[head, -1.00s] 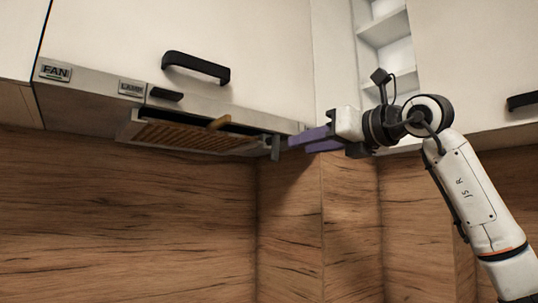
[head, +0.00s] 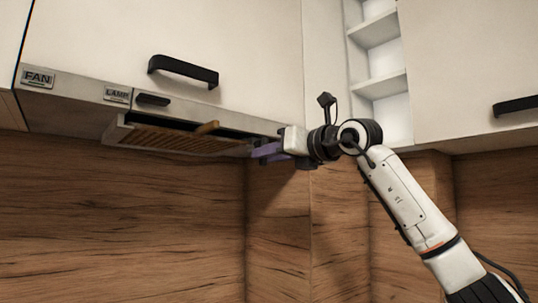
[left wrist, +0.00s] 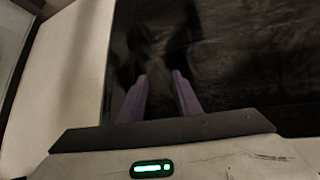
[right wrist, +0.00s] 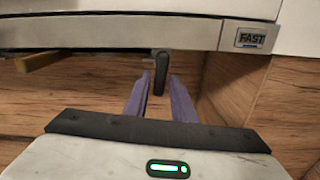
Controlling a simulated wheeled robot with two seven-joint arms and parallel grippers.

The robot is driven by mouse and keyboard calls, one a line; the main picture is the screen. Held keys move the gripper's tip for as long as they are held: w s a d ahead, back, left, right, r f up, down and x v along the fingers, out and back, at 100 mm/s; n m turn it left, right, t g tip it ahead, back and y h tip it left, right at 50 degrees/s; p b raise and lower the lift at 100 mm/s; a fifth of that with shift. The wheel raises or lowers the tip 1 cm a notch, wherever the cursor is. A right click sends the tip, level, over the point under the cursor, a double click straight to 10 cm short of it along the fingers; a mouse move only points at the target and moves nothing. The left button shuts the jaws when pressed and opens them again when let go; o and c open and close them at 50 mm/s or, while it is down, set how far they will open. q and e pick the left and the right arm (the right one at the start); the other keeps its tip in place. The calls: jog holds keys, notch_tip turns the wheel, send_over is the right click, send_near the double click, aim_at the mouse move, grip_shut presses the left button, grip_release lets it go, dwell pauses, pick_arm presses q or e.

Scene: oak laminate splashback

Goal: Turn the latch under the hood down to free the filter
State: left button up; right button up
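The tab also shows in the right wrist view (right wrist: 38,62). The latch (right wrist: 160,68) is a dark lever hanging below the hood edge in the right wrist view. My right gripper (right wrist: 160,80) is open, with the latch between its purple fingertips and a small gap on both sides. In the head view my right gripper (head: 262,150) hides the latch. My left gripper (left wrist: 160,78) is open and empty.
A black cabinet handle (head: 183,72) is above the hood. FAN and LAMP labels (head: 38,78) and a dark switch (head: 153,100) are on the hood front. A FAST label (right wrist: 251,39) shows in the right wrist view. Wood splashback (head: 120,220) lies below, with free room.

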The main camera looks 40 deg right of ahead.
grip_shut()
jog(key=shift+d+n+p, duration=0.2)
jog(key=shift+n+p, duration=0.35)
jog(key=shift+n, duration=0.25)
jog(key=shift+o, duration=1.8)
grip_release()
